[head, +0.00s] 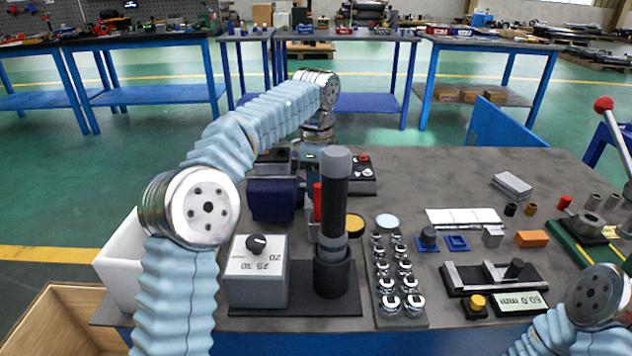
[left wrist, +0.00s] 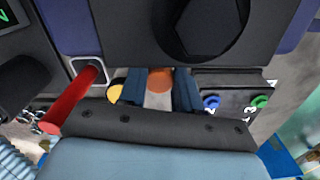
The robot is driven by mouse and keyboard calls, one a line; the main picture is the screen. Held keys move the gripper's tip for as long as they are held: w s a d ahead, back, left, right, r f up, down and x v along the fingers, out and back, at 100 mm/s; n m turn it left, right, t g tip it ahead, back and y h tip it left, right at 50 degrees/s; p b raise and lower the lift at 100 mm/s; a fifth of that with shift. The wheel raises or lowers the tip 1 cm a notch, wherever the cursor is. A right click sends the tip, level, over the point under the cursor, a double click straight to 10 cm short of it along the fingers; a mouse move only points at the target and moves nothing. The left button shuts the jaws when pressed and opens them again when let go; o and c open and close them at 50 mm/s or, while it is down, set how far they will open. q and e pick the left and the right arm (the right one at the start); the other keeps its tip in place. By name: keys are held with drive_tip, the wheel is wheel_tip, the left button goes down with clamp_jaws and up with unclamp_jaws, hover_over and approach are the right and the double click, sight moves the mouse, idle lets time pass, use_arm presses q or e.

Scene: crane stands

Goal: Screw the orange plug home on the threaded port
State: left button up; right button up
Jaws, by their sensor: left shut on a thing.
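In the left wrist view, the orange plug (left wrist: 160,78) shows as a small orange round end between the two blue fingers of my left gripper (left wrist: 158,94). The gripper is shut on it. In the head view my left arm reaches over the bench and its wrist points down behind a tall black cylinder, which hides the fingers and plug. I cannot make out the threaded port in either view, nor whether the plug touches it. My right arm shows only at the lower right corner of the head view, and its gripper is out of frame.
A tall black cylinder (head: 334,200) on a dark base, a grey dial box (head: 257,270) and a dark blue block (head: 273,199) crowd the left arm. A red lever (left wrist: 72,100) and a big black hex part (left wrist: 212,27) stand close to the gripper. Sockets (head: 388,285) stand mid-bench.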

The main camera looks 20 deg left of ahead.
use_arm(q)
drive_tip(key=m, duration=0.5)
drive_tip(key=shift+w, duration=0.1)
drive_tip(key=o, duration=1)
drive_tip(key=shift+c, duration=0.7)
